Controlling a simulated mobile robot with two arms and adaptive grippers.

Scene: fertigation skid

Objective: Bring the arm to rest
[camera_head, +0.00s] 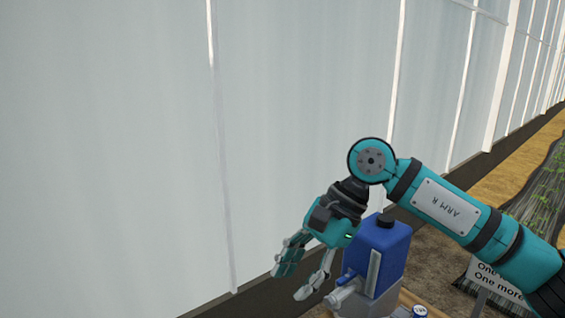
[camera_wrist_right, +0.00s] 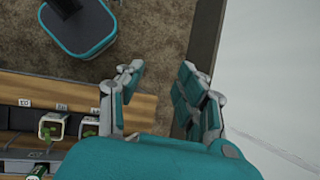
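My right gripper (camera_head: 290,285) hangs from the raised right arm in the head view, beside and left of a blue tank with a dark cap (camera_head: 388,245). Its fingers point down and to the left, spread apart, with nothing between them. In the right wrist view the same gripper (camera_wrist_right: 158,70) is open and empty above brown ground. I cannot tell from the head view whether the gripper is clear of the tank's grey fitting (camera_head: 345,291). My left gripper is in neither view.
A pale translucent wall (camera_head: 300,120) with a dark base rail (camera_wrist_right: 204,40) runs close beside the gripper. A wooden bench (camera_wrist_right: 143,108) carries a dark rack (camera_wrist_right: 22,118) with labelled slots and green-filled holders (camera_wrist_right: 52,127). A lettered sign (camera_head: 488,275) stands at the right, beside plants.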

